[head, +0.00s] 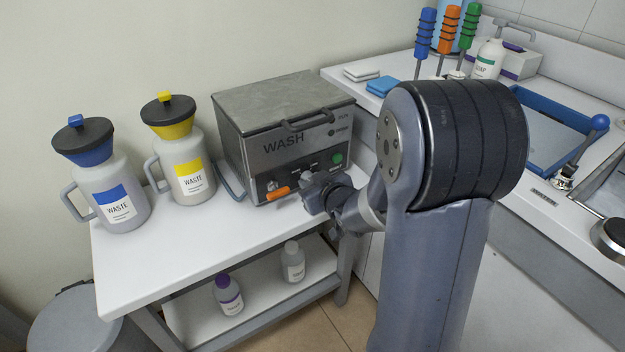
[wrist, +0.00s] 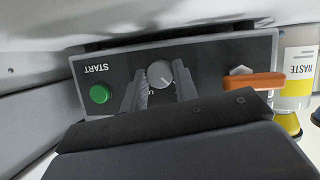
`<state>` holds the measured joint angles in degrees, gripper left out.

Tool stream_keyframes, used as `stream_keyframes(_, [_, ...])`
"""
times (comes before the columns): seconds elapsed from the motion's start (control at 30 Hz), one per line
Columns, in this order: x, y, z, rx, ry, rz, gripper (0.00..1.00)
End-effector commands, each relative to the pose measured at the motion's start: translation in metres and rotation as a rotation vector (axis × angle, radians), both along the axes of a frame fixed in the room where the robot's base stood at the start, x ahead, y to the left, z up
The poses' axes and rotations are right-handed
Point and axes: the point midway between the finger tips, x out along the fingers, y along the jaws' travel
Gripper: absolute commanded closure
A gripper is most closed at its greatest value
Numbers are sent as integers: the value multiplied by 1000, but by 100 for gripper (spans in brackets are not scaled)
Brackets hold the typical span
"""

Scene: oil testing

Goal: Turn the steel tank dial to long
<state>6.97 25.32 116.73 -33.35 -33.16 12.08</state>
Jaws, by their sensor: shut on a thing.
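The steel tank (head: 285,110), marked WASH, stands on the white table with its lid closed. In the wrist view, where the panel looks upside down, its round grey dial (wrist: 160,73) sits on the dark front panel. My gripper (wrist: 161,86) is at the panel with one finger on each side of the dial, shut on it. A light mark shows on the dial, but the scale lettering is mostly hidden by the fingers, so I cannot read the setting. In the head view my gripper (head: 313,188) is at the tank front and covers the dial.
A green START button (wrist: 99,94) and an orange lever (wrist: 252,82) flank the dial on the panel. Blue-lidded (head: 112,190) and yellow-lidded (head: 186,165) waste jugs stand left of the tank. The counter (head: 395,70) is close on the right. Small bottles stand on the shelf below.

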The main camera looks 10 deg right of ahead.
Motion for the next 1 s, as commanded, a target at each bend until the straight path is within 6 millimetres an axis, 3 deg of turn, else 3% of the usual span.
stream_keyframes(0.4, [0,-3,7,289,100,-3,95])
stream_keyframes(1.0, [2,-6,2,833,273,-1,95])
